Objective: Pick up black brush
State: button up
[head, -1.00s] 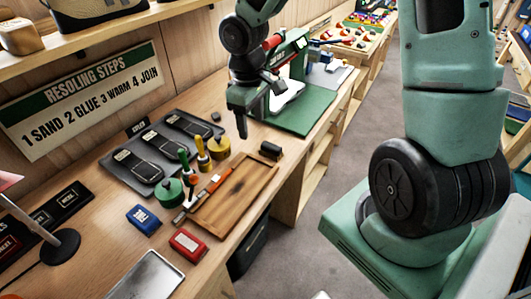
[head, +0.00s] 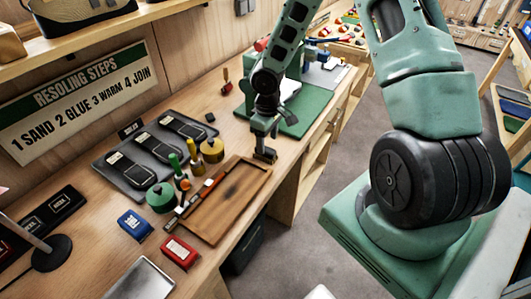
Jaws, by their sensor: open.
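The black brush (head: 267,156) is a small dark block at the far right end of the wooden tray, in the head view. It is partly hidden by my gripper (head: 263,146), which points down right at it. My gripper is open. The fingertips are small and dark here, so I cannot tell whether they touch the brush or stand on either side of it.
The wooden tray (head: 197,227) lies near the bench's front edge. Green and yellow-handled tools and a brass round pot (head: 212,150) stand left of my gripper. A green machine base (head: 300,122) is behind it. Blue (head: 135,224) and red (head: 180,251) blocks lie nearer.

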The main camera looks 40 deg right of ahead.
aim_at(266, 148)
jog(key=shift+w+f+p, duration=0.2)
jog(key=shift+f+p, duration=0.15)
jog(key=shift+f, duration=1.1)
jog(key=shift+w+f+p, duration=0.2)
jog(key=shift+f+p, duration=0.15)
jog(key=shift+f, duration=1.05)
jog(key=shift+c, duration=0.3)
jog(key=c, duration=1)
